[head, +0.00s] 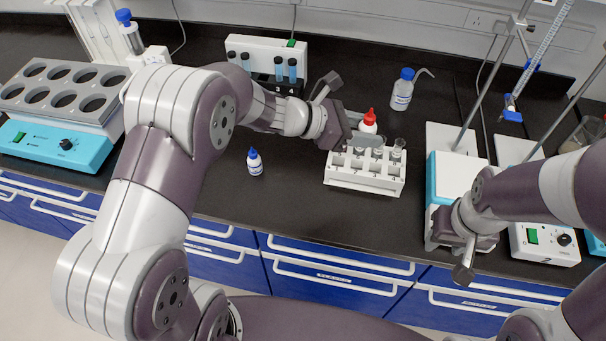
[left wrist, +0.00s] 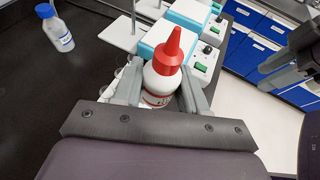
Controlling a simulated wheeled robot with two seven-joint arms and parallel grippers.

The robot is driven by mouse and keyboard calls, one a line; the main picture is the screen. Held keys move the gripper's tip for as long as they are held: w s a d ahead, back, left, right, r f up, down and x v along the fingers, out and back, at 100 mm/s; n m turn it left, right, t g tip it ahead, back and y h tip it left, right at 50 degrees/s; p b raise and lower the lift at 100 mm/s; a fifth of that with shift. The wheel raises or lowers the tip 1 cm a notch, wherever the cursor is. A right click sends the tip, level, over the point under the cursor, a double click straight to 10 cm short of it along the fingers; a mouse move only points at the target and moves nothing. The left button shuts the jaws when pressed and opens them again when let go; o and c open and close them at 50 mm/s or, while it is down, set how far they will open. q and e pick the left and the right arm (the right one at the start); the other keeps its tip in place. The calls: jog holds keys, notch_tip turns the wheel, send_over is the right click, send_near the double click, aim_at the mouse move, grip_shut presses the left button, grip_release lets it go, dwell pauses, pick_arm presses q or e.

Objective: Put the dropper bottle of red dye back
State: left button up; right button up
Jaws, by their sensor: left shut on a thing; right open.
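The dropper bottle of red dye (head: 369,122) has a white body and a red pointed cap. My left gripper (head: 366,138) is shut on it, with a finger on each side of the body, as the left wrist view shows (left wrist: 160,82). The bottle is upright in the head view, at the back edge of a white rack (head: 364,182). The gripper hides its lower part, so I cannot tell whether its base touches anything. A blue-capped dropper bottle (head: 255,163) stands on the bench left of the rack. My right gripper (head: 466,265) is open, near the bench's front edge at the right.
Glass tubes (head: 398,147) stand in the rack's right side. A wash bottle (head: 402,92) stands behind it. Stirrers with stands (head: 455,165) are at the right. A tube holder (head: 268,52) and a heating block (head: 62,95) are at the left. Bench between blue-capped bottle and rack is clear.

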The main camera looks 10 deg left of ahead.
pick_arm(q)
notch_tip(320, 180, down, 6)
jog(key=r+n+t+b, duration=0.1)
jog(key=n+t+b, duration=0.1)
jog(key=b, duration=0.6)
jog(key=n+t+y+b, duration=0.1)
jog(key=n+t+y, duration=0.3)
send_over(287, 180)
notch_tip(287, 180, down, 10)
jog(key=shift+d, duration=0.1)
notch_tip(287, 180, down, 4)
jog(key=shift+r+g, duration=0.1)
jog(key=shift+g, duration=0.2)
jog(key=shift+f, duration=0.25)
pick_arm(e)
notch_tip(287, 180, down, 13)
jog(key=shift+w, duration=0.2)
